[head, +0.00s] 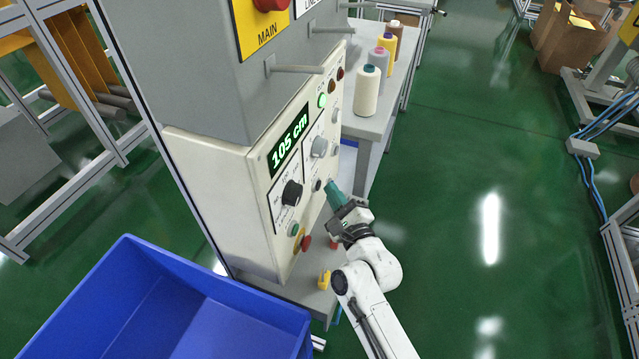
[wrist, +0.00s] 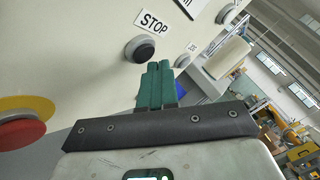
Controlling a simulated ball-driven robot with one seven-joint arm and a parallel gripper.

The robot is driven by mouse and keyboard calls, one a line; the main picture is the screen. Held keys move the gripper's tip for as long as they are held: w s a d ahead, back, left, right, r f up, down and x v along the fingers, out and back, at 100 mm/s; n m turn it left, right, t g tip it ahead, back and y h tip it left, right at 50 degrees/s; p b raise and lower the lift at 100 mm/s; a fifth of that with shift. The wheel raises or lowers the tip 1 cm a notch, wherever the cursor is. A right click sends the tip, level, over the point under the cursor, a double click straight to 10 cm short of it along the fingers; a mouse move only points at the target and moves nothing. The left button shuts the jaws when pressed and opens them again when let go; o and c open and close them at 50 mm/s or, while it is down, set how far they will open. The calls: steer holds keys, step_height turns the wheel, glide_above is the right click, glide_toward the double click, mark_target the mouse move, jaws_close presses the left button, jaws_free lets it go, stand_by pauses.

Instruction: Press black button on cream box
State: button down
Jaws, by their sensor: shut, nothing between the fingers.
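The cream box (head: 230,205) stands upright with its control face toward the right in the head view. A black button (head: 317,185) sits on that face; in the wrist view the black button (wrist: 140,49) has a grey collar and lies under a STOP label (wrist: 154,21). My gripper (head: 331,186) has green fingers, shut and empty, just right of the button. In the wrist view my gripper's fingertips (wrist: 160,66) are below and right of the button. They look close to it but apart from it; the exact gap is unclear.
A black knob (head: 292,192), a grey knob (head: 319,146) and a green display (head: 289,142) share the face. A red mushroom button (wrist: 20,134) is at lower left in the wrist view. A blue bin (head: 215,300) stands in front; thread cones (head: 367,91) stand behind.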

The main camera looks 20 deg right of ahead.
steer(key=shift+w+a, duration=0.1)
steer(key=shift+a, duration=0.05)
steer(key=shift+w+a+p, duration=0.25)
steer(key=shift+a+p, duration=0.1)
steer(key=shift+p, duration=0.15)
stand_by(0.7)
stand_by(0.3)
steer(key=shift+s+d+b, duration=0.5)
steer(key=shift+d+b, duration=0.15)
steer(key=shift+b, duration=0.25)
steer(key=s+d+b, duration=0.1)
steer(key=d+b, duration=0.1)
steer(key=s+d+b, duration=0.2)
steer(key=b, duration=0.1)
